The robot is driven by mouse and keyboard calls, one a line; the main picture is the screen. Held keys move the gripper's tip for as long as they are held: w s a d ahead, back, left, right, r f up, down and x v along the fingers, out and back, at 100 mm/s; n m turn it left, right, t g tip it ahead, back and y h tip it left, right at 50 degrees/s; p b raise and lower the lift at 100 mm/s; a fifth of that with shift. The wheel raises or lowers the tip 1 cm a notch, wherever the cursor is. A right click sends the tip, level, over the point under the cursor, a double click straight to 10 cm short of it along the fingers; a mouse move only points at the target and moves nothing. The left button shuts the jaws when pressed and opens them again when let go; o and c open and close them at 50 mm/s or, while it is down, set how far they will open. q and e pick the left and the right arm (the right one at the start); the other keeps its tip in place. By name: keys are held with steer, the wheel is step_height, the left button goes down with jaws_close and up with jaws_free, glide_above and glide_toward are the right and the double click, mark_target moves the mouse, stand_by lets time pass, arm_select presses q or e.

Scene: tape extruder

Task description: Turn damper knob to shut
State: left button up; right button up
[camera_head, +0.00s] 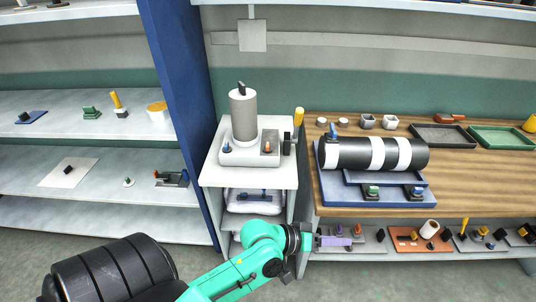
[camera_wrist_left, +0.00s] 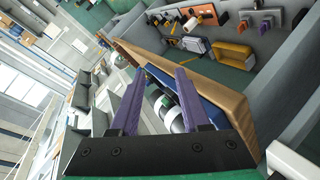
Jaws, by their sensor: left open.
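My left gripper (camera_head: 346,241) has purple fingers and is open and empty, low in front of the wooden bench. In the left wrist view its fingers stand apart (camera_wrist_left: 157,90), with part of a striped barrel (camera_wrist_left: 168,112) seen between and beyond them. In the head view this black-and-white barrel (camera_head: 372,154) lies on a blue base (camera_head: 340,190). I cannot tell which knob is the damper knob. My right gripper is not in view.
A white machine with a grey cylinder (camera_head: 243,115) stands left of the bench. A dark tray (camera_head: 444,137) and a green tray (camera_head: 503,136) lie on the bench (camera_head: 470,180). A lower shelf (camera_head: 345,254) with small parts is close to my left gripper.

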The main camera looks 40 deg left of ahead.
arm_select(q)
steer(key=w+a+r+n+t, duration=0.1)
steer(key=w+r+n+t, duration=0.1)
steer(key=r+n+t, duration=0.35)
steer(key=w+a+r+n+t, duration=0.1)
steer(key=w+r+n+t, duration=0.2)
steer(key=r+n, duration=0.45)
steer(key=n+g+y, duration=0.5)
steer(key=n+y, duration=1.4)
steer(key=n, duration=0.9)
glide_toward(267, 148)
steer(key=shift+t, duration=0.25)
steer(key=x, duration=0.8)
steer(key=shift+w+a+f, duration=0.1)
steer(key=shift+w+a, duration=0.3)
steer(key=shift+w, duration=0.15)
